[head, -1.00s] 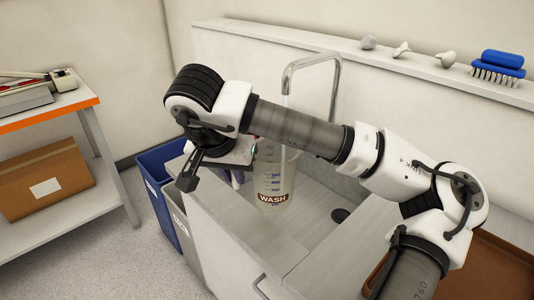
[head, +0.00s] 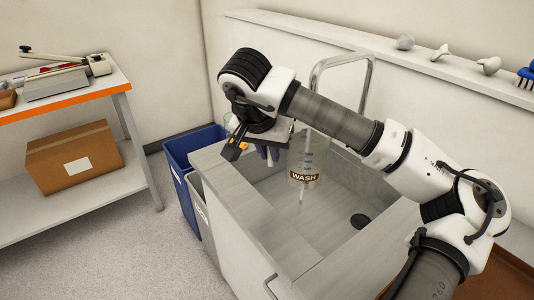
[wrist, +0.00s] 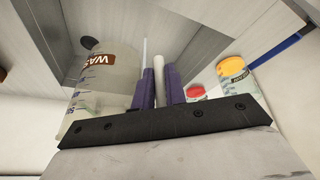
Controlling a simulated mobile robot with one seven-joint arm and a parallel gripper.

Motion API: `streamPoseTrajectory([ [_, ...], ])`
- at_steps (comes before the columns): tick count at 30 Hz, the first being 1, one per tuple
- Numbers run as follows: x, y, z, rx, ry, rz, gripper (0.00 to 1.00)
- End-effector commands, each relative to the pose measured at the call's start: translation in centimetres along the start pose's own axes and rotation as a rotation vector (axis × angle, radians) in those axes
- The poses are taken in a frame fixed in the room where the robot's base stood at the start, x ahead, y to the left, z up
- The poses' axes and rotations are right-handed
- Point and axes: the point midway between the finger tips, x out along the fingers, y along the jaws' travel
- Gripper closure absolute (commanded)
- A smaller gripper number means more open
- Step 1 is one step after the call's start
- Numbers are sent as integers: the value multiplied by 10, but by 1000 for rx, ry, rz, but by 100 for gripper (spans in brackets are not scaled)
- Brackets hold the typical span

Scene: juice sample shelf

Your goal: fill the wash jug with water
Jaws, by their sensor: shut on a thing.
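The wash jug (head: 308,165) is a clear, tall vessel with a brown WASH label and measuring marks. It is upright over the sink, below the tap (head: 345,62). My gripper (head: 268,154) is at its left side. In the wrist view my gripper's purple fingers (wrist: 160,88) are shut on a pale upright bar, apparently the jug handle, beside the jug body (wrist: 100,95). A thin pale line, likely water, runs down from the spout and shows below the jug (head: 302,195). I cannot tell the water level inside.
The grey sink (head: 335,228) has a dark drain (head: 360,221). Jars with a yellow lid (wrist: 232,67) and a red lid (wrist: 195,91) stand close to my gripper. A blue bin (head: 190,150) is left of the sink. A ledge (head: 375,45) with knobs runs behind.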

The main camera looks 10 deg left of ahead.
Motion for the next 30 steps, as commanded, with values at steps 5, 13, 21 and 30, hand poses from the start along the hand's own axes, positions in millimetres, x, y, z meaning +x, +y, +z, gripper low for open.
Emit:
streamPoseTrajectory([
  [5,1,0,-2,-1,0,0,100],
  [13,1,0,-1,-1,0,0,100],
  [21,9,-4,-23,2,-2,1,100],
  [30,26,-12,-68,2,-1,1,100],
])
